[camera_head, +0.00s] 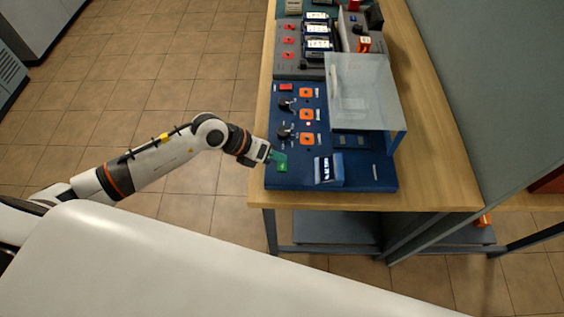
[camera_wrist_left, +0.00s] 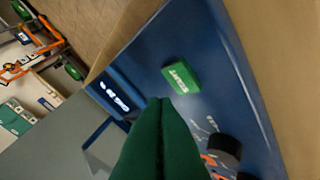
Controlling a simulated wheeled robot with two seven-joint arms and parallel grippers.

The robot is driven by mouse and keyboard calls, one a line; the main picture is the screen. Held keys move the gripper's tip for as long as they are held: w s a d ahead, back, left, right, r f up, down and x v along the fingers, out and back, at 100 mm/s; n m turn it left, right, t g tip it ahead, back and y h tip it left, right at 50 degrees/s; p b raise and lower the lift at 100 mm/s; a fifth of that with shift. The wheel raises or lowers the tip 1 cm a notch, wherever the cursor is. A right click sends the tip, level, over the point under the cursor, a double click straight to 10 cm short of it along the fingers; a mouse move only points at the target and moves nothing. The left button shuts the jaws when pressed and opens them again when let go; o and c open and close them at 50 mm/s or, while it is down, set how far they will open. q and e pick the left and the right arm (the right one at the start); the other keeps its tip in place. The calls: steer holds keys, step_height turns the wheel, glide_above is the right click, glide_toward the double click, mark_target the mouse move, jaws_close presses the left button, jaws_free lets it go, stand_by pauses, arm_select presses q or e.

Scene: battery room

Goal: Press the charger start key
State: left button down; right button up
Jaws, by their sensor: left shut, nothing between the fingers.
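The charger is a blue panel (camera_head: 345,180) on a wooden bench. The green start key (camera_head: 282,168) sits near its front left corner. In the left wrist view the key (camera_wrist_left: 181,77) is a green block with white lettering, too slanted to read surely. My left gripper (camera_head: 279,156) has green fingers, shut and empty, close beside the key on the knob side. In the left wrist view the closed fingertips (camera_wrist_left: 160,102) point toward the key, with blue panel showing between. I cannot tell their height above it. My right gripper is not in view.
A lit display (camera_head: 328,170) stands right of the key. Black knobs (camera_head: 285,131) and orange sockets (camera_head: 307,139) lie farther up the panel. A clear cover (camera_head: 362,95) rises over the panel's right side. The wooden bench edge (camera_head: 257,175) is left of the panel.

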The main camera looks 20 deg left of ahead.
mark_target(277, 167)
arm_select(q)
step_height(277, 167, up, 4)
steer(key=p, duration=0.3)
steer(key=shift+r, duration=0.2)
steer(key=shift+f, duration=0.1)
stand_by(0.4)
